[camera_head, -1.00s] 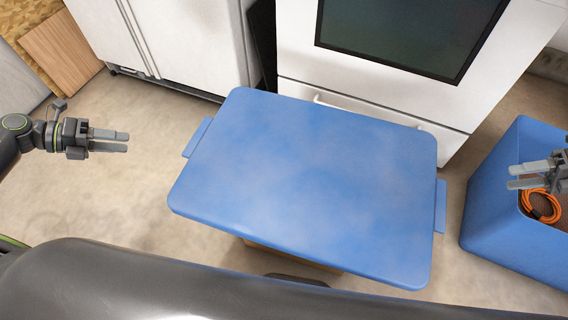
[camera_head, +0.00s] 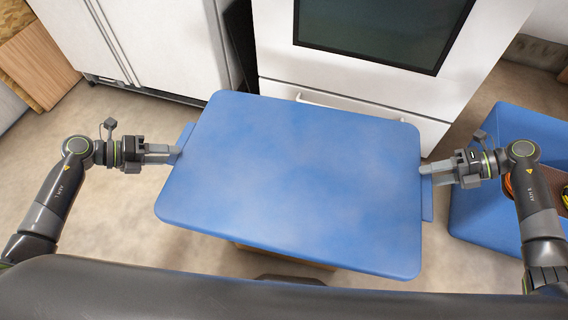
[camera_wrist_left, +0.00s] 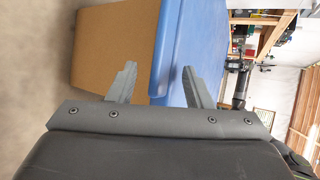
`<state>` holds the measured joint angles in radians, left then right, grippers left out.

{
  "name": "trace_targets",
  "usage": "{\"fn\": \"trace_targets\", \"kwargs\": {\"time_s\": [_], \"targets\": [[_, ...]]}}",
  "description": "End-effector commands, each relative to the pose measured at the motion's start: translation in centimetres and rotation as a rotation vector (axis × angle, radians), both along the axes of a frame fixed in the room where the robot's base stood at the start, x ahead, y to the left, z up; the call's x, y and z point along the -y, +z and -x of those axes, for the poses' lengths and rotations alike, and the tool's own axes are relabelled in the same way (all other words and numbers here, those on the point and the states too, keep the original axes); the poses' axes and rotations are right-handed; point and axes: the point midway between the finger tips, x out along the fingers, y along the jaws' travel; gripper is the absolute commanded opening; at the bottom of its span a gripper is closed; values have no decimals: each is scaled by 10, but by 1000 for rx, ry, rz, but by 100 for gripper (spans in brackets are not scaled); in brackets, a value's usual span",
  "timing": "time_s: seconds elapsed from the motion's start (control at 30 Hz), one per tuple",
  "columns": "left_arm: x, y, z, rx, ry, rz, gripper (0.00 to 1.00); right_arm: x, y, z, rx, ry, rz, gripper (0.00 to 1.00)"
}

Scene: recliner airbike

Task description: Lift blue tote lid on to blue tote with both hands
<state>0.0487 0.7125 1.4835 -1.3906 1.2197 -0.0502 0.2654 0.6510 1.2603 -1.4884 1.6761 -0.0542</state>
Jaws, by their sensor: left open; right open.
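The blue tote lid (camera_head: 290,185) lies flat in the middle of the head view, on top of a brown box-like support (camera_wrist_left: 112,50). The lid (camera_wrist_left: 178,45) also shows edge-on in the left wrist view. My left gripper (camera_head: 178,153) is open at the lid's left side tab, with its fingers (camera_wrist_left: 160,85) on either side of the lid edge. My right gripper (camera_head: 428,170) is at the lid's right side tab, open. The blue tote (camera_head: 480,225) stands on the floor at the right, partly hidden by my right arm.
Orange coiled cable (camera_head: 508,186) and other items lie inside the tote. A white oven-like appliance (camera_head: 270,40) with a dark window stands behind the lid, and white cabinets (camera_head: 150,40) stand at the back left. Open floor (camera_head: 120,215) lies left of the lid.

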Motion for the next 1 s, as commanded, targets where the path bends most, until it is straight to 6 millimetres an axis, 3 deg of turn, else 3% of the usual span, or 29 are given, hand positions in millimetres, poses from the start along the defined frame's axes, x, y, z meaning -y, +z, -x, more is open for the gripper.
{"fn": "trace_targets", "kwargs": {"time_s": [0.27,0.6,0.67,1.0], "targets": [[1,0,0,0,0,0,46,-1,-1,0,0,0,0,51],[0,-1,0,-1,0,-2,1,0,0,0,0,0,1,6],[0,-1,0,-1,0,-2,0,0,0,0,0,0,1,0],[-1,0,0,-1,1,-4,0,0,1,0,2,1,2,0]]}}
